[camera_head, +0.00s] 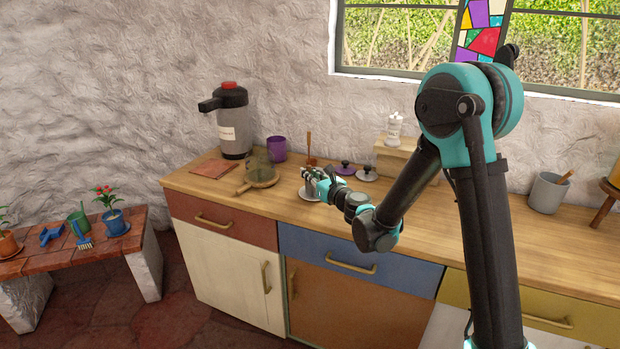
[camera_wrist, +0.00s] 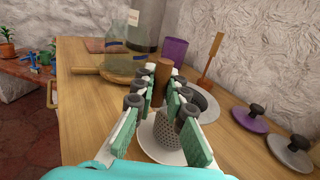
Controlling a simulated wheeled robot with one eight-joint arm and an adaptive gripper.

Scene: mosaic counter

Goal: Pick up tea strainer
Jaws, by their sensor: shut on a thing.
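The tea strainer (camera_wrist: 165,131) shows in the wrist view as a grey perforated cup between my fingers, above a white saucer (camera_wrist: 150,148). A wooden handle (camera_wrist: 162,76) stands up at the fingertips and appears to belong to it. My gripper (camera_wrist: 160,95) is shut on the strainer, with pads on both sides hiding part of it. I cannot tell whether the strainer touches the saucer. In the head view my gripper (camera_head: 308,178) is over the saucer (camera_head: 309,193) on the wooden counter, and the strainer is mostly hidden.
A glass vessel on a round wooden board (camera_head: 243,188) stands left of my gripper. Behind are a purple cup (camera_head: 276,149), an upright wooden utensil (camera_head: 309,148) and a dispenser (camera_head: 233,130). Two knobbed lids (camera_head: 345,169) lie close on the right. The counter's front edge is clear.

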